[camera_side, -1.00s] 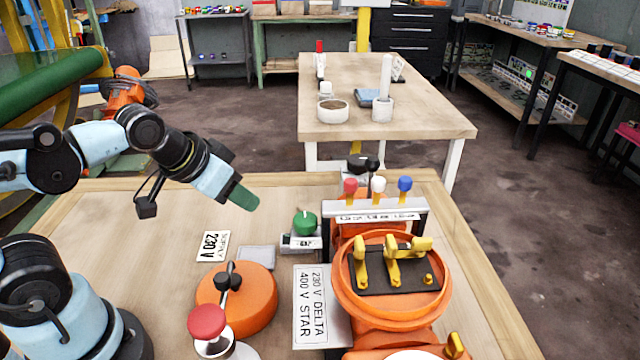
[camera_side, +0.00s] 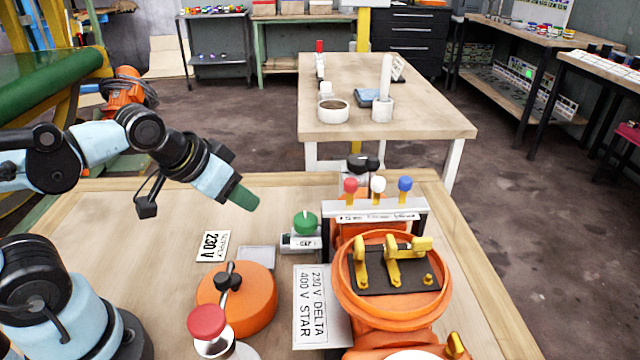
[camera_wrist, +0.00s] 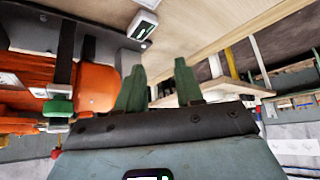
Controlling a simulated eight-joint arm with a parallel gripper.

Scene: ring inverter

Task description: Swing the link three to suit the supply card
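The supply card (camera_side: 213,246) lies on the bench and reads 230 V. The rating plate (camera_side: 311,305) reads 230 V DELTA, 400 V STAR. In the orange round terminal box (camera_side: 343,300), a black board (camera_side: 408,283) carries yellow links. Link one (camera_side: 361,265) and link two (camera_side: 392,268) run front to back, side by side. Link three (camera_side: 420,243) lies crosswise at the back, reaching left toward link two's rear end. A front right post (camera_side: 428,281) stands bare. My gripper (camera_side: 245,198) is above the bench, left of the box; its green fingers (camera_wrist: 160,70) are apart and empty.
Red, white and blue knobs (camera_side: 377,185) stand on a bracket behind the terminal box. A small device with a green knob (camera_side: 305,222) sits left of it. An orange drum with a black handle (camera_side: 250,300) and a red-topped button (camera_side: 207,321) stand at the front.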

